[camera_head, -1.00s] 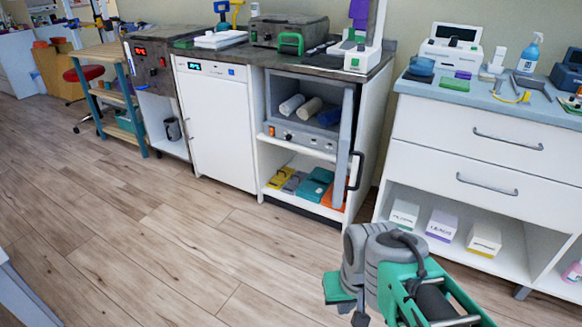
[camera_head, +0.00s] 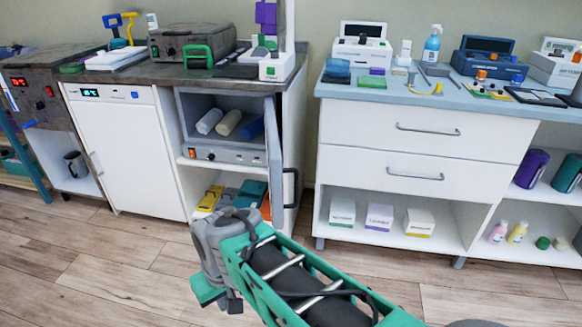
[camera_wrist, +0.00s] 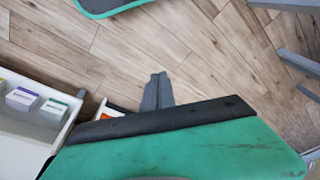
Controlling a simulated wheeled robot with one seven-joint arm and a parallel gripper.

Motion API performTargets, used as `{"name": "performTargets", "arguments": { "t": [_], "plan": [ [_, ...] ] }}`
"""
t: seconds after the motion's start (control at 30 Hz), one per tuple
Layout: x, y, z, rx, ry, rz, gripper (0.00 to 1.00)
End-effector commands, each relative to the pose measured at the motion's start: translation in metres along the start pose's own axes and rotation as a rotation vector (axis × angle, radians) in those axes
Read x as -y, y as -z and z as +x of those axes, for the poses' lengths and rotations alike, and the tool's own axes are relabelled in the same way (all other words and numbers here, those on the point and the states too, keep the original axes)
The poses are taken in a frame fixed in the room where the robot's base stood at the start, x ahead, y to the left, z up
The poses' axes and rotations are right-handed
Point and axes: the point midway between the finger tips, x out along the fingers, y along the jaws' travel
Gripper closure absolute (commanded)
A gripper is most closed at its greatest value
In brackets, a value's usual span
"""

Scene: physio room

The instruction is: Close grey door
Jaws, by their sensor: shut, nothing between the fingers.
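The grey door (camera_head: 273,150) belongs to the grey cabinet unit (camera_head: 225,155) built in under the dark counter. It stands open, swung out towards me and seen nearly edge-on, with a dark handle (camera_head: 291,188) on its right side. Rolled towels lie inside the open unit. My gripper (camera_head: 234,303) is low in front of the counter, pointing down, apart from the door. In the wrist view its grey fingers (camera_wrist: 157,92) are together and empty, above the wood floor. The door cannot be made out surely in the wrist view.
A white drawer cabinet (camera_head: 415,150) with a blue top stands right of the door, with small boxes on its shelf. A shut white door (camera_head: 122,150) is on the left. Orange and teal items lie on the shelf under the unit. The floor (camera_head: 110,265) in front is clear.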

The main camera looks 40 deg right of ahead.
Motion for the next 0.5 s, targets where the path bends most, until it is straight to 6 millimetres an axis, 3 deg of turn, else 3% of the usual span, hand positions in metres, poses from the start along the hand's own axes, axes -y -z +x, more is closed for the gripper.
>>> {"name": "performTargets", "arguments": {
  "t": [0.03, 0.17, 0.27, 0.4, 0.5],
  "plan": [
    [-0.015, 0.018, -0.023, -0.009, 0.011, 0.051, 1.00],
    [-0.076, 0.071, -0.069, -0.066, 0.073, 0.195, 1.00],
    [-0.145, 0.099, -0.104, -0.138, 0.124, 0.317, 1.00],
    [-0.253, 0.103, -0.151, -0.264, 0.174, 0.479, 1.00],
    [-0.311, 0.086, -0.175, -0.344, 0.192, 0.561, 1.00]
  ]
}}
